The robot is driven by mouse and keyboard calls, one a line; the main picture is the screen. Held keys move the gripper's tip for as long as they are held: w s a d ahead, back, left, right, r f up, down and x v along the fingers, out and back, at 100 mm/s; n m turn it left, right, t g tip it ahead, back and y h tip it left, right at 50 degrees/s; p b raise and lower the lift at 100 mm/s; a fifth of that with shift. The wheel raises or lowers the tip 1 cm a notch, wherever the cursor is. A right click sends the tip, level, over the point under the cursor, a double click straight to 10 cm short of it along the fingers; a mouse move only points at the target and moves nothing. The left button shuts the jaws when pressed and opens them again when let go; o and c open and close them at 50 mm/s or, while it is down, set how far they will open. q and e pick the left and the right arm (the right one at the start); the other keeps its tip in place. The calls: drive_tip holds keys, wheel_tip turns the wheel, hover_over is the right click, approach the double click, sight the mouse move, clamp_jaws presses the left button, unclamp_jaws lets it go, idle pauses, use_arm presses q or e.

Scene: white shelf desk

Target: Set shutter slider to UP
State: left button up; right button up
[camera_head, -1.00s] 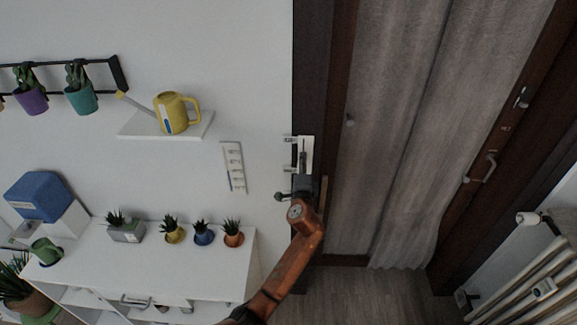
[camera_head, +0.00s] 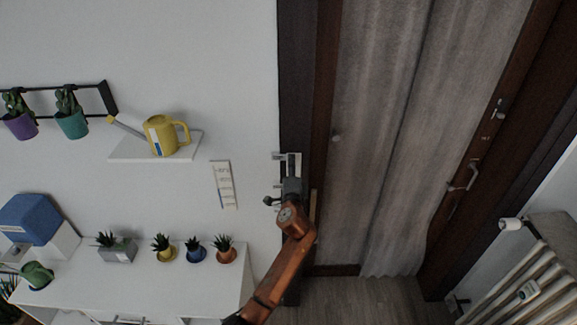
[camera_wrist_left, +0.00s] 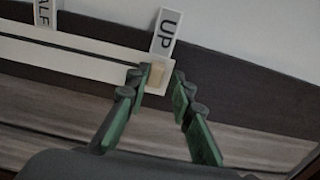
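The shutter slider is a pale rail (camera_wrist_left: 75,50) with a dark slot, on a dark band beside the white wall. Its beige knob (camera_wrist_left: 157,75) sits at the rail's end beside the label UP (camera_wrist_left: 167,31); a label ending in "ALF" (camera_wrist_left: 43,10) is farther left. My left gripper (camera_wrist_left: 163,77) is open, with its green-and-dark fingers on both sides of the knob. The left finger looks very close to it; I cannot tell whether they touch. In the head view, my left gripper (camera_head: 290,178) covers most of the slider and hides the knob. My right gripper is out of view.
A labelled white panel (camera_head: 223,185) hangs on the wall left of the gripper. A yellow watering can (camera_head: 163,137) stands on a small shelf. Potted plants stand on a white desk (camera_head: 190,290) below. Grey curtains (camera_head: 375,130) hang right of the dark frame.

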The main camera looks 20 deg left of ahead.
use_arm(q)
drive_tip(key=shift+o, duration=1.1)
drive_tip(key=shift+d, duration=0.1)
drive_tip(key=v, duration=1.2)
drive_tip(key=shift+f, duration=0.1)
